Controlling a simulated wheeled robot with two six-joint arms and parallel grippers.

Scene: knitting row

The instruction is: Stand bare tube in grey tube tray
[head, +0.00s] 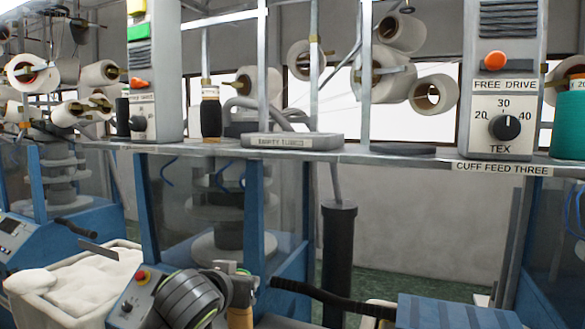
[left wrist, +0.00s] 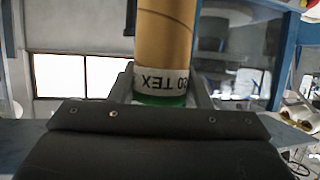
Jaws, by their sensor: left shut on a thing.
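The bare tube is a tan cardboard tube with a white label and a green end band; it fills the middle of the left wrist view (left wrist: 165,40). My left gripper (left wrist: 160,88) is shut on it near the labelled end. In the head view my left gripper (head: 235,283) is low, below the shelf, and part of the tan tube (head: 240,318) shows under it, cut off by the picture's bottom edge. The grey tube tray (head: 292,141), with a label on its front, lies on the shelf above and to the right of the gripper. My right gripper is not in view.
The shelf (head: 420,158) runs across the head view, with upright metal posts around the tray. A dark-wound cone (head: 211,115) stands left of the tray, and a flat dark disc (head: 388,148) lies right of it. A white-filled bin (head: 75,280) is at lower left.

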